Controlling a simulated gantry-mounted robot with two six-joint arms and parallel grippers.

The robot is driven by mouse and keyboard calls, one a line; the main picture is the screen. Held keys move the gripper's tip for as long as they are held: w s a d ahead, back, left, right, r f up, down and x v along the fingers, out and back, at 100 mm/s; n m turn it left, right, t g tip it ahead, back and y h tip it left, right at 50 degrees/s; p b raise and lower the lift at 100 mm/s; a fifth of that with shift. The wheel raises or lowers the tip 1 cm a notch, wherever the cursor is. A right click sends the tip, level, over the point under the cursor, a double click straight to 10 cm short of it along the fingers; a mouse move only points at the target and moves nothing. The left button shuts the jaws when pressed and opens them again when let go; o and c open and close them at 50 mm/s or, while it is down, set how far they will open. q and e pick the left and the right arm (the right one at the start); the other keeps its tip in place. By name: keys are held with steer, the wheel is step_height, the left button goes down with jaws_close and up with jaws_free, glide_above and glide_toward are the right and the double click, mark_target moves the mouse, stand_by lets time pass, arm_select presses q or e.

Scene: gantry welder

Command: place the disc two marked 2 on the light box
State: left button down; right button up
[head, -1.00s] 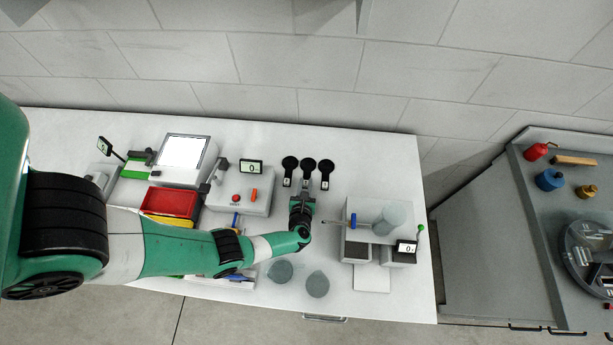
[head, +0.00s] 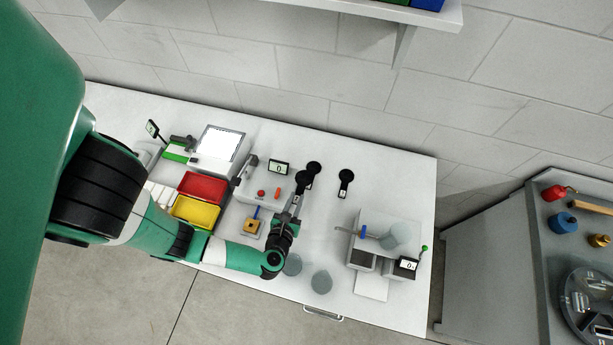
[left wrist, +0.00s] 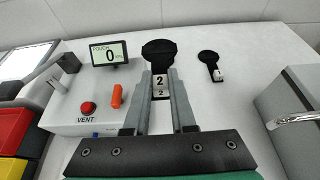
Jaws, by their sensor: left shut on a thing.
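The disc marked 2 (left wrist: 160,50) is a black round head on a handle with white number tags. My left gripper (left wrist: 160,85) is shut on its handle, with the round head beyond the fingertips. In the head view this disc (head: 303,180) partly overlaps another black disc (head: 314,168) behind it. A further black disc (head: 346,177) lies on the table to the right, and also shows in the left wrist view (left wrist: 209,57). The light box (head: 220,143) is a bright white panel at the back left, apart from the gripper; its edge shows in the left wrist view (left wrist: 20,62). My right gripper is not in view.
A grey unit with a red VENT button (left wrist: 88,108), orange lever (left wrist: 116,96) and display (left wrist: 110,54) stands between gripper and light box. Red (head: 203,187) and yellow (head: 195,212) bins lie left. A grey device (head: 384,240) stands right. The table's back right is clear.

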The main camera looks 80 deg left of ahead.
arm_select(q)
steer(key=shift+s+d+r, duration=0.1)
steer(key=shift+s, duration=0.05)
steer(key=shift+r+p, duration=0.4)
steer(key=w+d+r+m+t+h+p, duration=0.2)
steer(key=w+d+r+p, duration=0.3)
steer(key=r, duration=0.6)
steer(key=w+d+r+m+t+h+p, duration=0.3)
steer(key=w+d+r, duration=0.4)
steer(key=r, duration=0.4)
steer(key=shift+w+d+r+m+t+h+p, duration=0.3)
steer(key=shift+d+m+t+p, duration=0.2)
steer(key=shift+m+p, duration=0.45)
